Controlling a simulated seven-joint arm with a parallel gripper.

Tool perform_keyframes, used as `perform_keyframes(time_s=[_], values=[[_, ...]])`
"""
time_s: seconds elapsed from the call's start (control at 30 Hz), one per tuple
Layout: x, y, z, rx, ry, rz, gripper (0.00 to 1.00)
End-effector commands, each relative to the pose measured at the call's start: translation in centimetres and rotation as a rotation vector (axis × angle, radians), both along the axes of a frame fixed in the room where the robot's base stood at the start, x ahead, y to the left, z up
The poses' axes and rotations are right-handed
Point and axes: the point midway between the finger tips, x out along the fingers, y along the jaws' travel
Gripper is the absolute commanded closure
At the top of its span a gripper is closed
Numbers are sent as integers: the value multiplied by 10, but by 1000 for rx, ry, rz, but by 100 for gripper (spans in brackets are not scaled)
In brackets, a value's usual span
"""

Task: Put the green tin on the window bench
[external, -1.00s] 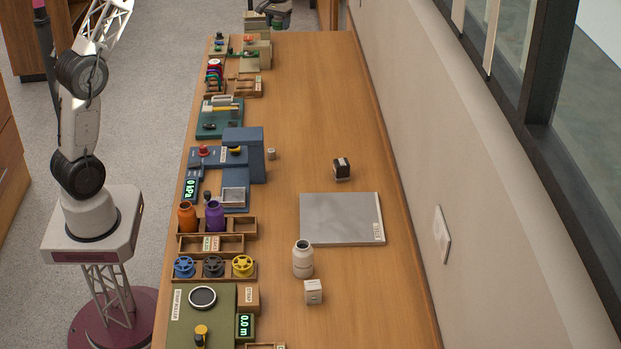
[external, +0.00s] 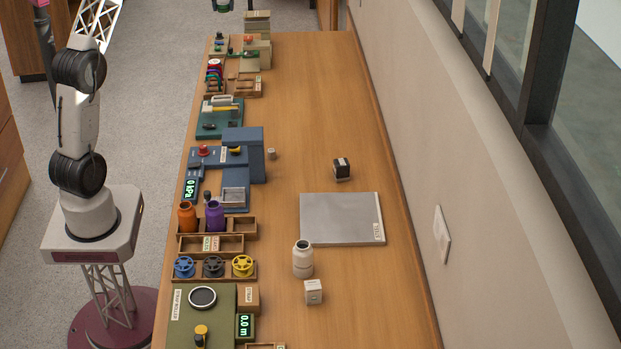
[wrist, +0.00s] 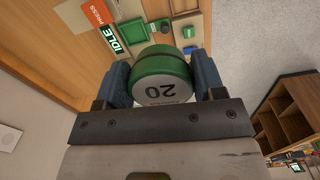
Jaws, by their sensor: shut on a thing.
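The green tin (wrist: 162,75), with a white lower band marked 20, is held between the two blue fingers of my gripper (wrist: 162,82) in the wrist view. The fingers close on its sides, and it hangs clear of the surface below. In the external view, a small dark green piece at the top edge (external: 222,5) looks like the tin or the gripper end; most of the arm there is out of frame. The long wooden bench (external: 315,100) runs beside the windowed wall. It also shows beneath the tin in the wrist view (wrist: 50,50).
A grey plate (external: 340,215), a white jar (external: 303,262), a white cube (external: 313,292) and a black block (external: 341,170) stand on the bench's right side. Stations and racks line its left edge. The far right part is clear. A shelf (wrist: 290,115) stands off the bench.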

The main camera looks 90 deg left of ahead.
Motion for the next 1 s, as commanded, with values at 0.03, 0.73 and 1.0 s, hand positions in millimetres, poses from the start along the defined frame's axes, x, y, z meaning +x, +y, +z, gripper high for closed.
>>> perform_keyframes(time_s=[0.03, 0.73, 1.0], values=[[-11, 7, 0, 0, 0, 19, 64], [-51, 30, -111, -4, 1, 89, 64], [-51, 31, -166, 0, 0, 89, 64]])
